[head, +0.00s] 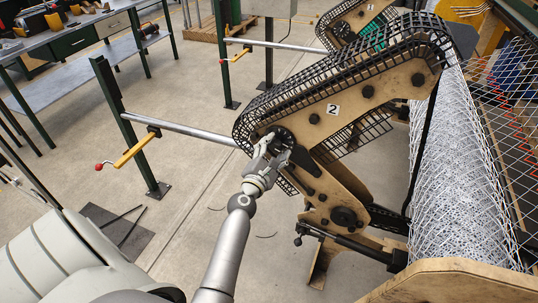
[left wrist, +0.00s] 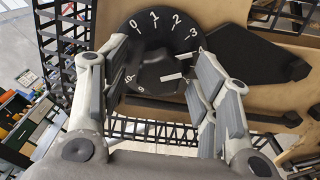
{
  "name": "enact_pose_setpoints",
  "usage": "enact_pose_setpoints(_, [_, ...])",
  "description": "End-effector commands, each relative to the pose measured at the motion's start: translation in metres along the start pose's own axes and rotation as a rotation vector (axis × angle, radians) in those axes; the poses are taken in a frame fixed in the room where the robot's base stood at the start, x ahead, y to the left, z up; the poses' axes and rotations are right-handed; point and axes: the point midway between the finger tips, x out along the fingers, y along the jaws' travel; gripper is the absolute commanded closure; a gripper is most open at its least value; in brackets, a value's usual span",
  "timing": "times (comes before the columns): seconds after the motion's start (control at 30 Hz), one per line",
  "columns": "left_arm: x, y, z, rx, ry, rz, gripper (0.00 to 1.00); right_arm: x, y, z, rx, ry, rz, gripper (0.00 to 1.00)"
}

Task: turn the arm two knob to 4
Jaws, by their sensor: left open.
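The arm marked 2 (head: 350,85) is a tan plate with a black chain track. Its black knob (head: 284,136) sits near the lower left end of the plate. In the left wrist view the knob (left wrist: 150,66) is in the middle of a black dial (left wrist: 150,30) with white figures; 0, 1, 2 and 3 show along the top. A white bar shows on the knob's right side, below a white tick; the figure 4 does not show clearly. My left gripper (head: 270,148) is open, its fingers (left wrist: 155,85) on either side of the knob. Contact cannot be told. My right gripper is out of view.
A metal bar with a yellow handle (head: 134,152) and green post (head: 125,120) stands left of the arm. Another arm (head: 345,30) is behind. A wire mesh roll (head: 455,170) lies to the right. A workbench (head: 75,40) stands back left. Open floor lies between.

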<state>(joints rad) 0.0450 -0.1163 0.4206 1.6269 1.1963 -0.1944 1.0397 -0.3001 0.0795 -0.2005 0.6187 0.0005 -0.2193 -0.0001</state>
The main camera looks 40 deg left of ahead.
Motion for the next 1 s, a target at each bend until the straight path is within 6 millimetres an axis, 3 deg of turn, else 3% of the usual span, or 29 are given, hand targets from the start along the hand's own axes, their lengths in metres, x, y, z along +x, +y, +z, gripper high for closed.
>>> enact_pose_setpoints(0.53, [-0.093, -0.001, -0.001, 0.002, 0.002, -0.003, 0.44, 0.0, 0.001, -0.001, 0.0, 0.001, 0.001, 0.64])
enact_pose_setpoints(0.73, [-0.111, -0.001, -0.001, 0.001, 0.001, -0.002, 0.44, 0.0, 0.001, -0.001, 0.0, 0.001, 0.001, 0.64])
enact_pose_setpoints(1.0, [-0.116, 0.0, 0.0, 0.0, 0.001, -0.001, 0.44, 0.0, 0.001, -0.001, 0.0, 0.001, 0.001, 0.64])
